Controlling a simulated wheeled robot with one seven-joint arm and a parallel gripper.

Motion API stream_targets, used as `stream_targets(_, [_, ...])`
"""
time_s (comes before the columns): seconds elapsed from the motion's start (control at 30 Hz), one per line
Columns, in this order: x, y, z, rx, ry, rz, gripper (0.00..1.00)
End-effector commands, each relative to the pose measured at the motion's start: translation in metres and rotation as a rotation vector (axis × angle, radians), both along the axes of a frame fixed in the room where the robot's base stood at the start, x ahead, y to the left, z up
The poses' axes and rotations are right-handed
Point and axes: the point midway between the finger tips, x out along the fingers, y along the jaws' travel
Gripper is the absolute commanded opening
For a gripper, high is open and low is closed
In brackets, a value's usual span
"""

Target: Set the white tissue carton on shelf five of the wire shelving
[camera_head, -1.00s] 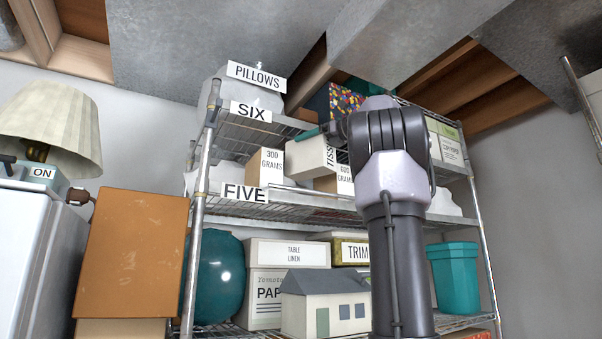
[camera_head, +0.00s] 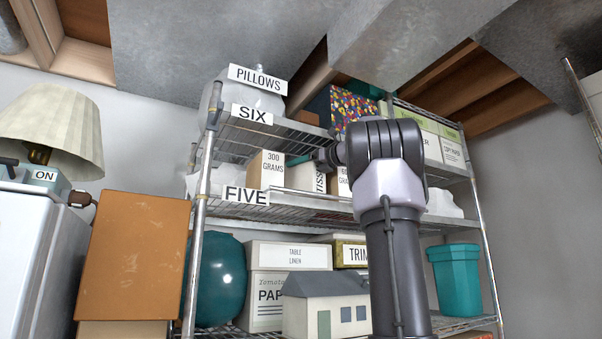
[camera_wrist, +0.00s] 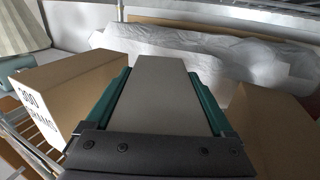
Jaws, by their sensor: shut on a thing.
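The white tissue carton (camera_head: 303,177) is at the level of shelf five (camera_head: 300,201), between two cardboard boxes. Its lettered end faces right in the head view. My gripper (camera_wrist: 160,75) has teal fingers shut on both sides of the carton, which fills the space between them in the wrist view. The shelf's front edge hides the carton's base, so I cannot tell whether it touches the wire. The FIVE label (camera_head: 246,196) hangs on the shelf's front left.
The 300 grams box (camera_head: 266,170) stands close on the left; it also shows in the wrist view (camera_wrist: 80,85). Another cardboard box (camera_wrist: 270,125) is close on the right. White wrapped material (camera_wrist: 190,55) lies behind. Shelf six (camera_head: 262,127) is above.

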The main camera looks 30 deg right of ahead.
Motion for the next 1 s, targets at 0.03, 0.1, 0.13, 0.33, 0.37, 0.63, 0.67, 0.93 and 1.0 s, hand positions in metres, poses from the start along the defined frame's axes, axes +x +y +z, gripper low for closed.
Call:
stream_targets(0.03, [-0.001, 0.001, -0.007, 0.002, 0.001, 0.001, 0.01])
stream_targets(0.1, [0.001, 0.001, -0.014, 0.002, 0.001, 0.001, 0.01])
stream_targets(0.13, [0.002, 0.0, -0.015, 0.0, 0.0, 0.0, 0.01])
stream_targets(0.33, [0.003, 0.0, -0.016, 0.0, -0.001, 0.0, 0.01])
stream_targets(0.37, [0.003, 0.0, -0.016, 0.0, -0.001, 0.0, 0.01])
stream_targets(0.63, [0.004, 0.0, -0.019, 0.0, 0.0, 0.0, 1.0])
stream_targets(0.67, [0.004, 0.0, -0.019, 0.0, 0.0, 0.0, 1.0])
stream_targets(0.93, [-0.001, -0.002, -0.016, 0.0, -0.001, -0.001, 1.0])
stream_targets(1.0, [-0.01, -0.007, -0.016, 0.0, -0.001, -0.003, 1.0])
